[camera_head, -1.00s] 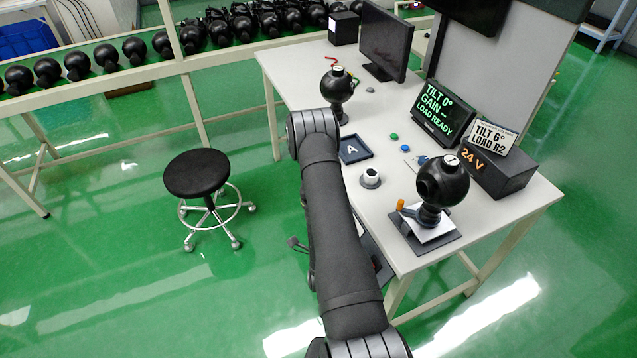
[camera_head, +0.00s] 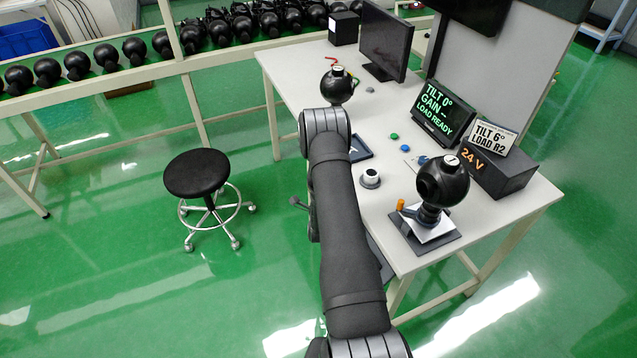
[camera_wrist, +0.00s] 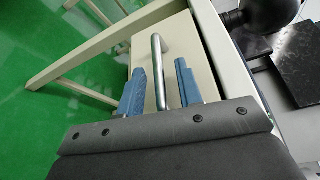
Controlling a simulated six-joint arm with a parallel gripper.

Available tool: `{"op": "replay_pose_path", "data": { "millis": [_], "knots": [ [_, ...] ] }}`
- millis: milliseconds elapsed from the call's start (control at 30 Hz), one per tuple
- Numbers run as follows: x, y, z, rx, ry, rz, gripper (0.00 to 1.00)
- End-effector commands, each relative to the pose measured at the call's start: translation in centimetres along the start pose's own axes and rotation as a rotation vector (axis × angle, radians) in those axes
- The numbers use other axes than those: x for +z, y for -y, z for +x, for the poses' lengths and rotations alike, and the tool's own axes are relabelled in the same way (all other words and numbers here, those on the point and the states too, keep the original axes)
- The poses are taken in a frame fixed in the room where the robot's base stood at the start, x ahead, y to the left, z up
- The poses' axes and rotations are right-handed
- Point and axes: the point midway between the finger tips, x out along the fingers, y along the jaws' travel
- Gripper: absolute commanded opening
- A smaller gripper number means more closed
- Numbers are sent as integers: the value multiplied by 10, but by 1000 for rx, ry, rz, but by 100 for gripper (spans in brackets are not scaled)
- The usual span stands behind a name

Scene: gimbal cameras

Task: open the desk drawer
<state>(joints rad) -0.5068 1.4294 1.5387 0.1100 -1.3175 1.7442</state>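In the wrist view, the desk drawer shows as a pale beige front (camera_wrist: 192,58) under the desk edge. A shiny metal bar handle (camera_wrist: 157,48) stands out from it. My gripper (camera_wrist: 160,65) has its two blue fingers apart, one on each side of the handle. Gaps show between the bar and both fingers, so it is not clamped. In the head view, my arm covers the drawer front and my gripper.
The white desk (camera_head: 292,70) carries a black ball-shaped device on a stand (camera_head: 442,182), a second one (camera_head: 337,84), a monitor (camera_head: 384,40) and a 24 V box (camera_head: 497,172). A black stool (camera_head: 197,173) stands left of my arm. Green floor between them is clear.

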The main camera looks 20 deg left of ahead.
Motion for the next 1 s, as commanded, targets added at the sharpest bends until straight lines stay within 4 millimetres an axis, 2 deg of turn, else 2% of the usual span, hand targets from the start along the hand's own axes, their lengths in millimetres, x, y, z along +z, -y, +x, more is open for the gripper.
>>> {"op": "replay_pose_path", "data": {
  "millis": [133, 400, 433, 600, 867, 1000],
  "knots": [
    [0, 0, 10, 0, 0, 0, 33],
    [0, 0, 11, 1, 0, 0, 33],
    [0, 0, 11, 1, 0, 0, 31],
    [0, 0, 11, 1, 0, 0, 0],
    [1, 0, 10, 1, 1, 0, 0],
    [10, -2, 7, 2, 3, 0, 0]
  ]
}}
